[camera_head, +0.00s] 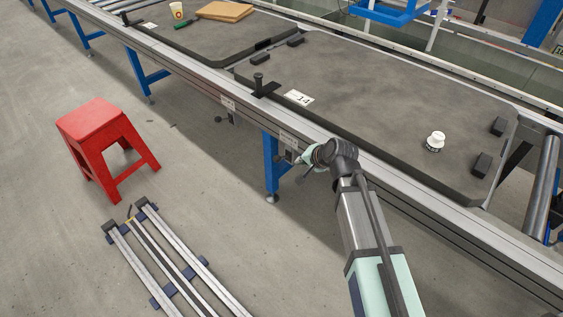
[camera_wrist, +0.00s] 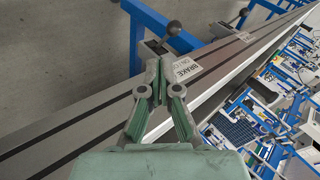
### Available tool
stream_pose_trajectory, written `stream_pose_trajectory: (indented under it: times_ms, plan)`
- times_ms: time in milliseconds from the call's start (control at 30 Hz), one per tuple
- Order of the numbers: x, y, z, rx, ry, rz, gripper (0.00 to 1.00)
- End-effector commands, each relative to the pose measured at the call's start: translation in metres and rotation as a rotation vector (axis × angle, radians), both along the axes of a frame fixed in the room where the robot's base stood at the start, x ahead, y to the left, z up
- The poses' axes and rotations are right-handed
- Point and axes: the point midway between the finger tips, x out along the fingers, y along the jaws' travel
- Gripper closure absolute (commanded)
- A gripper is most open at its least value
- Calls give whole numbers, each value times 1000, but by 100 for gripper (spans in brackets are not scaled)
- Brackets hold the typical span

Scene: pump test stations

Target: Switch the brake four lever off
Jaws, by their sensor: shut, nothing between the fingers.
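A brake lever with a dark ball knob (camera_wrist: 174,28) shows in the wrist view, on the side of the conveyor rail just beyond my fingertips. A white label reading BRAKE (camera_wrist: 185,68) is beside it on the rail; its number is not legible. My gripper (camera_wrist: 156,82) has its fingers together and empty, close to the label and lever. Whether it touches the lever cannot be told. In the head view my gripper (camera_head: 304,159) is at the rail's near side, by a dark lever knob (camera_head: 299,180) and partly hidden by my wrist.
Another lever (camera_head: 218,119) is farther left along the rail, under its own label (camera_head: 228,101). A blue table leg (camera_head: 270,165) stands below the rail. A red stool (camera_head: 104,145) is on the floor at left. Grey pallets (camera_head: 390,105) with a white cup-like item (camera_head: 435,141) lie on the conveyor.

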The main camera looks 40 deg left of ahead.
Motion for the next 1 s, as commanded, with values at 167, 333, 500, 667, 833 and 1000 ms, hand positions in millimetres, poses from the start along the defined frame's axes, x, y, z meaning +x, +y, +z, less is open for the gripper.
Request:
stream_pose_trajectory:
  times_ms: [167, 333, 500, 667, 833, 1000]
  plan:
    - [3, 14, 15, 61, 31, -51, 100]
    - [3, 14, 16, 66, 33, -56, 100]
    - [3, 14, 15, 65, 33, -55, 100]
    - [5, 19, 9, 64, 33, -55, 100]
    - [11, 35, -7, 62, 33, -54, 100]
    - [18, 58, -31, 62, 34, -53, 100]
